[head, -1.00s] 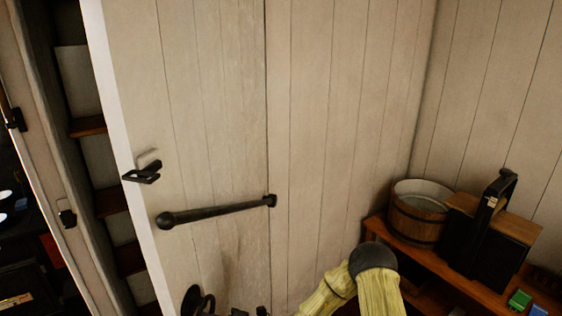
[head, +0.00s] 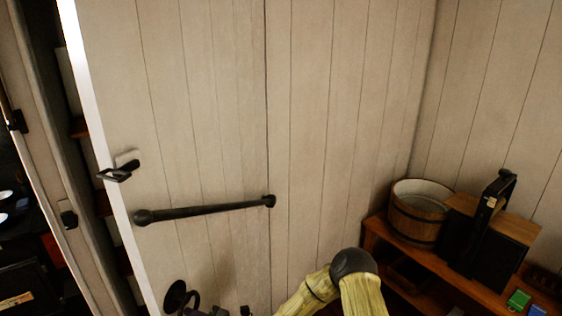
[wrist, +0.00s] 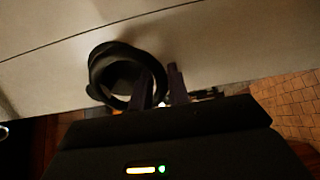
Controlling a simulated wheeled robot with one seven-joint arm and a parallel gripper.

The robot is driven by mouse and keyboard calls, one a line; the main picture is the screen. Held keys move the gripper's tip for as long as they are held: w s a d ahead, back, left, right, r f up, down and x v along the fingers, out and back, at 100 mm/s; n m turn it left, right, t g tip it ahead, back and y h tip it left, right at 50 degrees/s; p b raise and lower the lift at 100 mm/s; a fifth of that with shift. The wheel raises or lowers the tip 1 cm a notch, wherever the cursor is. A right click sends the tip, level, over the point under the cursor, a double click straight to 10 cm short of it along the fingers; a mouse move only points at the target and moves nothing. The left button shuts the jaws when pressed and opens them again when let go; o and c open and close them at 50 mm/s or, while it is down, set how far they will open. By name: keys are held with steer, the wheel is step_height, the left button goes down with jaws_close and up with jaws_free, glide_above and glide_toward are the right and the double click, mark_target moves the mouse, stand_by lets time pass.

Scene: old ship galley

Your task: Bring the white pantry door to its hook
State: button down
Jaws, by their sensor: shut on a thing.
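The white pantry door (head: 190,110) is a planked panel standing partly open, its free edge at the left and the pantry's shelves showing in the gap beyond it. It carries a black latch (head: 118,171), a long dark bar (head: 205,210) and, low down, a round black ring handle (head: 178,296). In the wrist view the ring handle (wrist: 100,70) stands against the pale door face. My gripper (wrist: 160,90) is shut on the ring handle, its two dark fingers at the ring's right side. I cannot make out the hook for certain.
A wooden bucket (head: 417,215) and a black box with a wooden top (head: 490,225) stand on a low wooden bench (head: 375,228) at the right. A door frame (head: 50,170) with a dark catch (head: 69,219) stands at the left.

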steer(key=shift+w+d+f, duration=0.15)
steer(key=shift+d+f, duration=0.05)
steer(key=shift+f, duration=0.15)
steer(key=shift+m+t+h, duration=0.4)
steer(key=shift+m+t, duration=0.2)
steer(key=shift+t, duration=0.1)
steer(key=shift+s+p+x, duration=0.15)
steer(key=shift+p+x, duration=0.05)
steer(key=shift+x, duration=1.1)
steer(key=shift+s+p+x, duration=0.1)
steer(key=shift+p+x, duration=0.05)
steer(key=shift+x, duration=1.15)
steer(key=shift+a, duration=0.2)
